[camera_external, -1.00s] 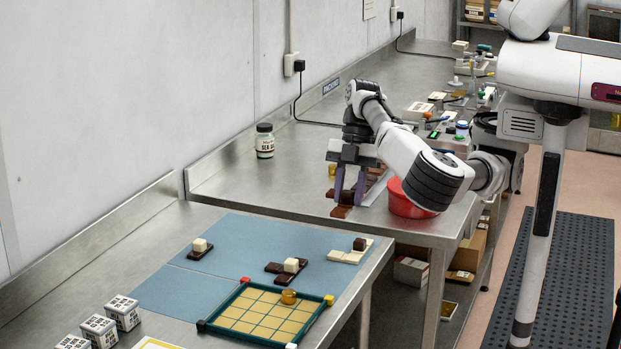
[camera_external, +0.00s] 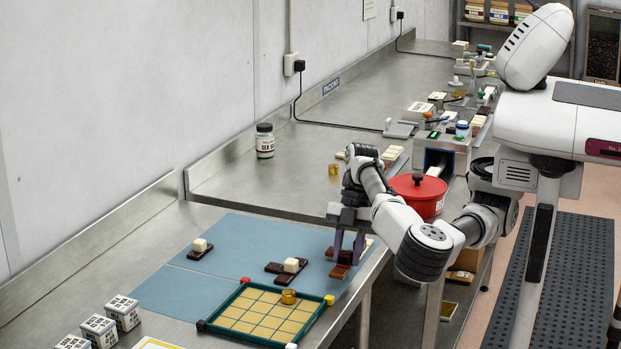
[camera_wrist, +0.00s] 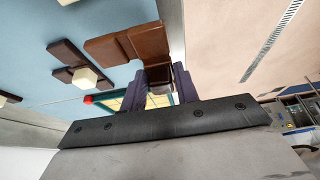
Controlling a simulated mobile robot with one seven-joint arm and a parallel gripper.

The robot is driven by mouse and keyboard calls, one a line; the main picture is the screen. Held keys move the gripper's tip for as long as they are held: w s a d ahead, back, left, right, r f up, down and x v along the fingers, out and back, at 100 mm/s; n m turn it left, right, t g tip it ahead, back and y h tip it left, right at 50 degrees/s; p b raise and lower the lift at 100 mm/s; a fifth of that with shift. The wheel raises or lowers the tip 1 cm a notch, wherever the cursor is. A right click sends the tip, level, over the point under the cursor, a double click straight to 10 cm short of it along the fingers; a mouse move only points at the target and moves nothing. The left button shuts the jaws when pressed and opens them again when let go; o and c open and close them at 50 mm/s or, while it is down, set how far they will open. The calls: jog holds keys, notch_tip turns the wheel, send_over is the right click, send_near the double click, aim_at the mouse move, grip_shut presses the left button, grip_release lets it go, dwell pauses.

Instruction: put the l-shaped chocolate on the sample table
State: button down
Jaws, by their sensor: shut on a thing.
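My gripper (camera_external: 347,258) is shut on a brown chocolate (camera_external: 340,271), above the right edge of the blue mat on the near steel table (camera_external: 222,214). In the wrist view the chocolate (camera_wrist: 128,45) looks L-shaped: one square sits between the fingers (camera_wrist: 160,85) and the rest reaches away to the left. I cannot tell whether it touches the mat. No sign marks the near table as the sample table. The white piece at the mat's right side is mostly hidden behind my gripper.
On the blue mat (camera_external: 225,258), dark chocolates with white cubes stand at the left (camera_external: 199,249) and middle (camera_external: 285,269). A green-framed grid board (camera_external: 262,314) with a gold piece is in front. A red-lidded pot (camera_external: 418,188) stands on the far table. The mat's middle back is clear.

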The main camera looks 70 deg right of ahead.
aim_at(347, 264)
jog(key=shift+f+b, duration=1.3)
jog(key=shift+f, duration=0.55)
jog(key=shift+f, duration=0.15)
jog(key=c, duration=1.1)
grip_release()
jog(key=shift+o, duration=0.2)
jog(key=shift+r, duration=0.35)
jog(key=v, duration=1.1)
jog(key=shift+d+r, duration=0.15)
jog(key=shift+r, duration=0.2)
